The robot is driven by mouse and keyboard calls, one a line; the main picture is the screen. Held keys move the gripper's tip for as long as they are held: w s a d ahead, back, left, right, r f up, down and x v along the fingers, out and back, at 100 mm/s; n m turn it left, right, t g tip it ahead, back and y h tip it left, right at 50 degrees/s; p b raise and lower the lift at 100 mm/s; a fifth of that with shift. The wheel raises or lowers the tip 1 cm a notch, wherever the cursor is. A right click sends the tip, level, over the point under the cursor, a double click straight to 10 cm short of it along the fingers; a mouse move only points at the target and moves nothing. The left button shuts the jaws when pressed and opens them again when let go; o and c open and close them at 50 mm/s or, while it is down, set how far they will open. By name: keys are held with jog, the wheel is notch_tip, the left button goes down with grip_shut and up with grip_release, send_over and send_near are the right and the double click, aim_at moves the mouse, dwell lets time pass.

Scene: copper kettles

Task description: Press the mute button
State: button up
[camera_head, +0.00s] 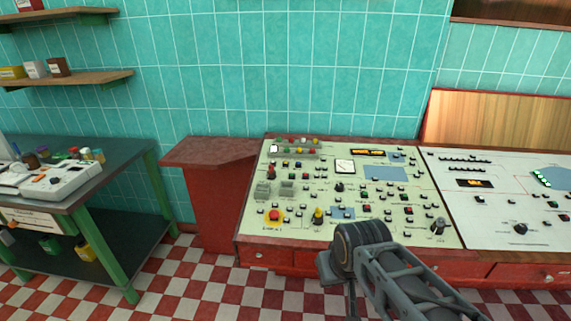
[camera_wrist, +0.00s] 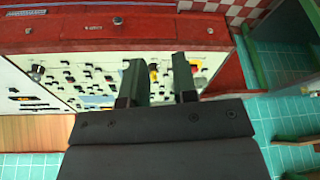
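A cream control panel (camera_head: 300,200) with many small buttons, knobs and displays fills the middle of the head view. It also shows upside down in the wrist view (camera_wrist: 60,75). The labels are too small to read, so I cannot tell which button is mute. A red round button on a yellow base (camera_head: 274,215) is at the panel's front left, with a yellow-topped control (camera_head: 318,214) to its right. In the wrist view my gripper (camera_wrist: 158,64) is open and empty, its two dark fingers apart over the panel and hiding part of it. I cannot tell whether they touch it.
A second, white panel (camera_head: 495,200) adjoins on the right. Red drawers (camera_head: 270,257) run below the panels. A green-framed table (camera_head: 115,152) with a white device (camera_head: 60,182) stands at left, below wall shelves (camera_head: 75,78). Checkered floor (camera_head: 190,285) is clear in between.

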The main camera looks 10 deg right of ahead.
grip_shut()
dwell(1.4)
